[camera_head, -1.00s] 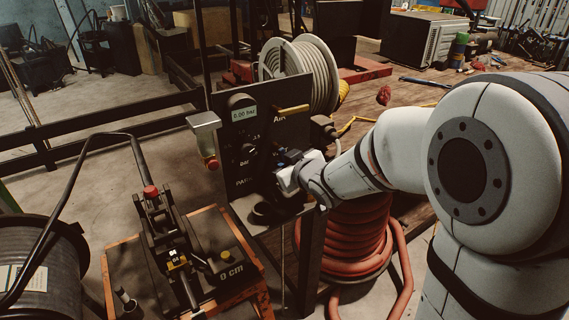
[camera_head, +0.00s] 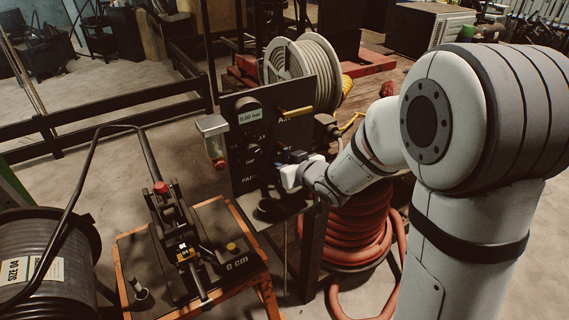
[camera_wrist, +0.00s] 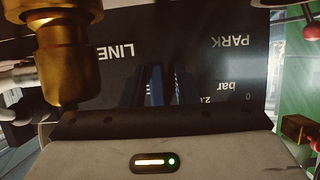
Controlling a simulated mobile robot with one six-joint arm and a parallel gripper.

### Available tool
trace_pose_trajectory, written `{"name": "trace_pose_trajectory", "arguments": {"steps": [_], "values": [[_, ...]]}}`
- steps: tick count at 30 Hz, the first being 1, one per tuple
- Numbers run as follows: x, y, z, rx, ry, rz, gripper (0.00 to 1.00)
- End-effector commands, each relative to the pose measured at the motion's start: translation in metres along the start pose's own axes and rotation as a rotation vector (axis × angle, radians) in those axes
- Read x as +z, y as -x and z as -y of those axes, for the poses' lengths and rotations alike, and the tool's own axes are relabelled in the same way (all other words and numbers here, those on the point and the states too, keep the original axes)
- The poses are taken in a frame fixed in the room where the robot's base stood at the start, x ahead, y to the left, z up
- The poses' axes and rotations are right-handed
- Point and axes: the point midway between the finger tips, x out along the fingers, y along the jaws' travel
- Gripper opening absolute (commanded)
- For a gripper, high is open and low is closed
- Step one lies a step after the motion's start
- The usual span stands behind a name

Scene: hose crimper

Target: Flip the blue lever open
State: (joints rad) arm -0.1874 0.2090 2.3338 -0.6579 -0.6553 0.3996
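A black control panel (camera_head: 244,178) stands at the centre of the head view, and its lettered face fills the wrist view (camera_wrist: 190,50). My gripper (camera_head: 281,166) is at the lower right of this panel, close to its face. A small patch of blue, which may be the blue lever, shows at the gripper's tip in the head view. In the wrist view, dark blue upright shapes (camera_wrist: 181,86) stand in front of the panel between the LINE and PARK labels. The fingers blend into the dark panel, so their opening and any contact are unclear.
A brass fitting (camera_wrist: 61,55) is close on the left in the wrist view. A hose crimper (camera_head: 178,235) stands on an orange-framed bench at left. A red hose coil (camera_head: 352,232) lies below my arm.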

Motion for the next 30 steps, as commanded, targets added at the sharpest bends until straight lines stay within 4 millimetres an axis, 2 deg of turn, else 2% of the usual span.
{"name": "trace_pose_trajectory", "arguments": {"steps": [3,13,24,30], "values": [[0.0,0.0,-0.001,0.001,0.0,0.0,0.36],[-0.001,0.007,-0.001,0.003,0.0,-0.001,0.36],[-0.002,0.064,-0.001,0.004,0.0,-0.003,0.36],[0.0,0.078,0.0,0.002,0.0,-0.001,0.36]]}}
